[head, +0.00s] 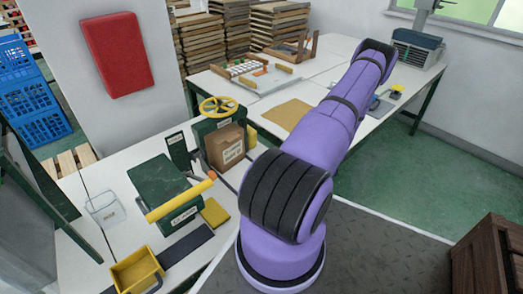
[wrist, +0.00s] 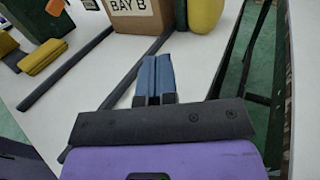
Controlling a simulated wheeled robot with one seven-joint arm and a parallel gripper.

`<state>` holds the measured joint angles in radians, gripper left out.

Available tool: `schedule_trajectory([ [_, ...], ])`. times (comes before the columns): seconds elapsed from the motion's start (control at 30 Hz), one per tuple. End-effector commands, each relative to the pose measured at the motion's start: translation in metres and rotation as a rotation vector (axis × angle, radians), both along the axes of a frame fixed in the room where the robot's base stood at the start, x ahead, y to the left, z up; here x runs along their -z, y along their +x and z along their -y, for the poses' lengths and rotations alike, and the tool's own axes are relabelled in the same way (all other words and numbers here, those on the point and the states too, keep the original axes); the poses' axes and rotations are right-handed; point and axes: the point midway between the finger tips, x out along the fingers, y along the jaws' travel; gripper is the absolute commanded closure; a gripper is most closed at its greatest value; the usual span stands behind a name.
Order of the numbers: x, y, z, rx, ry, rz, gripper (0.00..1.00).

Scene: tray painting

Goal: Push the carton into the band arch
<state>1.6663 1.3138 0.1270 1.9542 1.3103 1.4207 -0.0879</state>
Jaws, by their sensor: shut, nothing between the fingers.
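The brown carton (head: 225,148) stands upright on the white bench in the head view. Its lower part, with a "BAY B" label, shows at the top of the wrist view (wrist: 122,20). A dark green frame topped by a yellow handwheel (head: 218,106) stands right behind the carton; it appears to be the band arch, its opening hidden by the carton. My gripper (wrist: 151,60) is shut and empty, low over the bench, its blue fingers pointing at the carton's near face. A small gap seems to separate them. The arm hides the gripper in the head view.
Dark guide rails (wrist: 70,66) run along the bench towards the carton. A yellow cylinder (wrist: 204,15) stands right of it. A green machine with a yellow bar (head: 165,180) and a yellow pad (head: 214,212) are to the left. A yellow bin (head: 136,270) sits in front.

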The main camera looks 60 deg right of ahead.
Motion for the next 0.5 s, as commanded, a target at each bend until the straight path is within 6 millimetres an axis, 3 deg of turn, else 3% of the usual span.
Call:
schedule_trajectory([
  [0.5, 0.000, 0.084, -0.019, -0.004, 0.001, 0.000, 1.00],
])
